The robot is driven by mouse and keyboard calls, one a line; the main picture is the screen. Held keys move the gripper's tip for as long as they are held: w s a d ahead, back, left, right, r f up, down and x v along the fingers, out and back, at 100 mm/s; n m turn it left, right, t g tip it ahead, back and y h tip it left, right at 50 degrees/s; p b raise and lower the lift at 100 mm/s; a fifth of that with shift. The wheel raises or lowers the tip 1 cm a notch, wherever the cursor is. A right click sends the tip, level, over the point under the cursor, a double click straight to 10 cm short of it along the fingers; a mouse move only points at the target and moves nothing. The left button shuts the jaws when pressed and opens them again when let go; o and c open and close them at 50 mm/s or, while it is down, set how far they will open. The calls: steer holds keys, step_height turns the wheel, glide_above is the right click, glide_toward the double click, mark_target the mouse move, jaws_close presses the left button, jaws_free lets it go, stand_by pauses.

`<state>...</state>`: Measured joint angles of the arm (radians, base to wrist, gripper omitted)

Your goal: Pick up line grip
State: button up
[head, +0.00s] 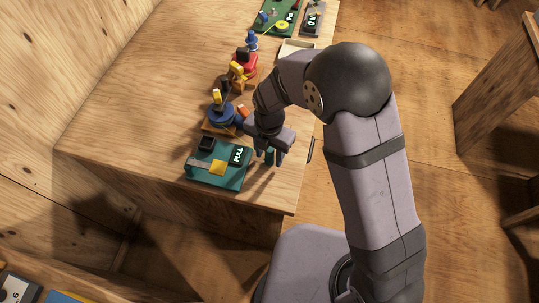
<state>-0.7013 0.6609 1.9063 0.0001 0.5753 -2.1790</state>
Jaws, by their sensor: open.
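My gripper (269,153) points down over the near right part of the wooden table. Its jaws are open. A small dark teal piece (269,158) shows between or just behind the fingertips. It may be the line grip, but it is too small and too covered to be sure. I cannot tell whether the fingers touch it.
A blue reel-like piece (221,115) on a wooden base stands behind the green board, close to my gripper. Red and yellow pieces (246,63) stand farther back. A shallow tray (291,47) and another green board (268,17) lie at the far end. The table's left side is clear.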

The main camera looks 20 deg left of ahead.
steer(key=shift+f, duration=0.6)
jaws_close()
